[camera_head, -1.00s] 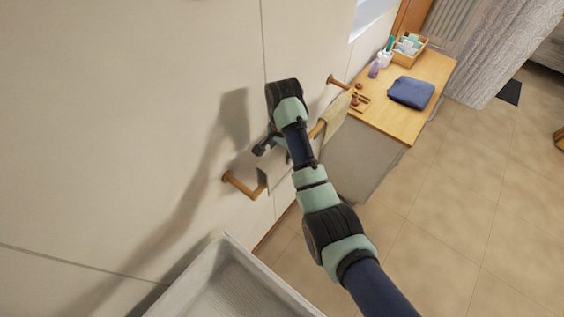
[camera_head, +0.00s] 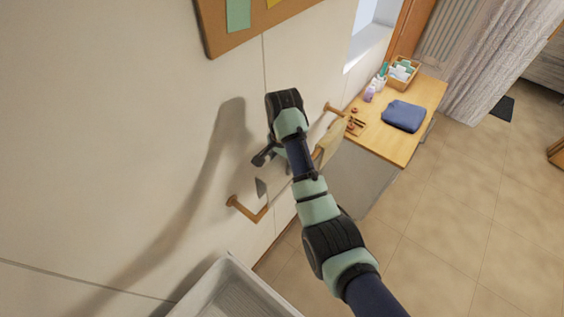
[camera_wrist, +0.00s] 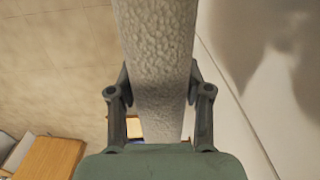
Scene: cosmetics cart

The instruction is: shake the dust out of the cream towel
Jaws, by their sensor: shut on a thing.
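The cream towel (camera_wrist: 155,50) fills the middle of the wrist view as a pale, rough-textured strip running between the fingers. My gripper (camera_wrist: 158,90) is shut on it, one finger at each side. In the head view my gripper (camera_head: 264,158) is beside the wall at the wooden rail (camera_head: 240,206). Pale cloth (camera_head: 274,188) shows just below it, partly behind my arm. A tan cloth part (camera_head: 329,143) hangs at the rail to the right of my arm; I cannot tell whether it belongs to the same towel.
A wooden-topped cart (camera_head: 410,138) at the right carries a folded blue towel (camera_head: 404,116), small bottles and a box (camera_head: 402,74). A white basin (camera_head: 240,290) is below. A pinboard (camera_head: 215,40) hangs on the wall.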

